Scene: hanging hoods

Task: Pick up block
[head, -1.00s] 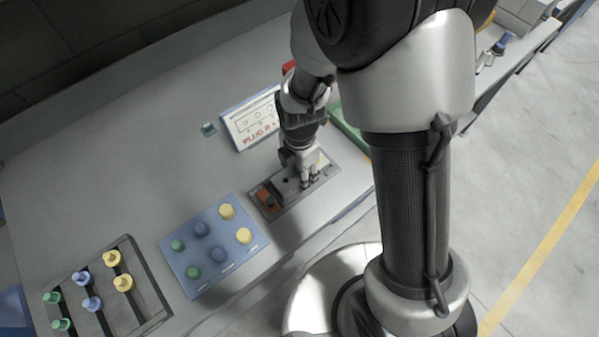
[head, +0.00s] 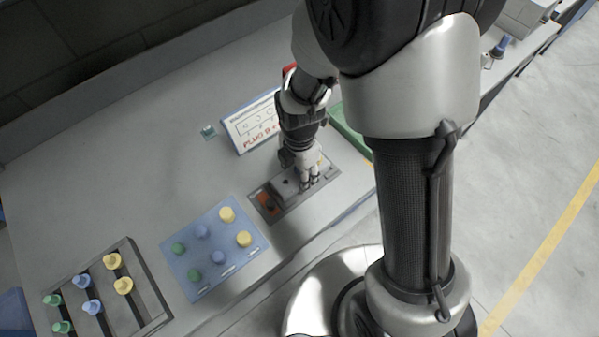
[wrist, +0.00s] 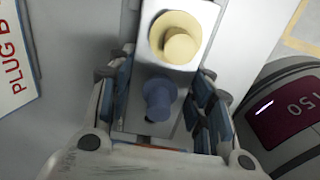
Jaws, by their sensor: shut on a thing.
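My gripper (head: 309,181) points down over a grey tray (head: 327,176) near the bench's front edge. The grey block (head: 286,189) shows beside the fingers in the head view, partly hidden by them. In the wrist view, my gripper (wrist: 163,108) has its fingers shut on the sides of the block (wrist: 198,62). A yellow round plug (wrist: 176,40) and a blue plug (wrist: 158,99) stand on the block between and beyond the fingers. I cannot tell whether the block touches the tray. An orange part (head: 266,200) lies at the tray's left end.
A blue board (head: 211,279) with several coloured plugs is left of the tray. A dark slotted rack (head: 150,292) with plugs is farther left. A printed sign (head: 252,123) stands behind, and a green strip (head: 348,130) lies at right. The bench's back left is clear.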

